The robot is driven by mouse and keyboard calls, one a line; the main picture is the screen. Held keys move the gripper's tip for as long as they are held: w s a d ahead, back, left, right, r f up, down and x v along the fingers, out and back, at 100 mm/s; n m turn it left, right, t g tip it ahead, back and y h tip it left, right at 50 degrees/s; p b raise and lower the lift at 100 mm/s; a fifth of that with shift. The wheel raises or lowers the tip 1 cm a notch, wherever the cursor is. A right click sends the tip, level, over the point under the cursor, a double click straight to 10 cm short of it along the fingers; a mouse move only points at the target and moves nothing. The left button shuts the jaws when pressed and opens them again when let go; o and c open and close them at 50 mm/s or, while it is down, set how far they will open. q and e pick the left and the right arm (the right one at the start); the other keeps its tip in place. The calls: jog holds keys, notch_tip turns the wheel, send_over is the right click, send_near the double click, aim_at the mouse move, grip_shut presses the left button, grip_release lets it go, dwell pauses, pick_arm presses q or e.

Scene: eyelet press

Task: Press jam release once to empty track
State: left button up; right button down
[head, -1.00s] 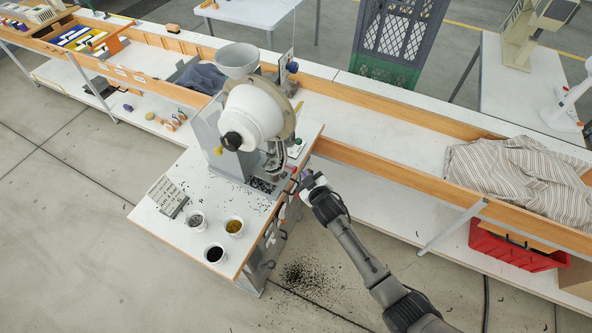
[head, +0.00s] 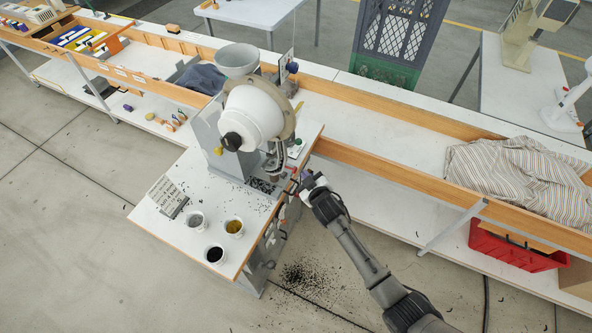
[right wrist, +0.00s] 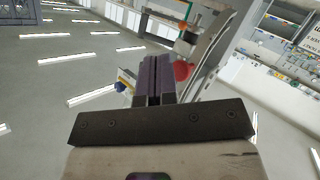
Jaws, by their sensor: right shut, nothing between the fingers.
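The eyelet press (head: 262,118) stands on a white-topped bench, with a white drum, a grey funnel on top and a black knob at the drum's front. My right gripper (head: 299,182) is at the right edge of this bench, beside the press. In the right wrist view its dark purple fingers (right wrist: 158,78) are shut together and empty. A red round part (right wrist: 182,70) shows just right of the fingers; I cannot tell whether they touch it. I cannot make out for sure which part is the jam release, nor the track. My left gripper is out of view.
Cups (head: 234,227) and a grey block (head: 168,196) stand on the press bench, with dark bits scattered around. A long wooden-edged bench runs behind, holding a striped cloth (head: 520,175). A red crate (head: 515,250) is below it.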

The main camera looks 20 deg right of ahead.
dwell(0.3)
jog(key=shift+w+a, duration=0.15)
dwell(0.5)
jog(key=shift+w+a, duration=0.15)
jog(key=shift+w, duration=0.05)
jog(key=shift+w, duration=0.1)
dwell(0.5)
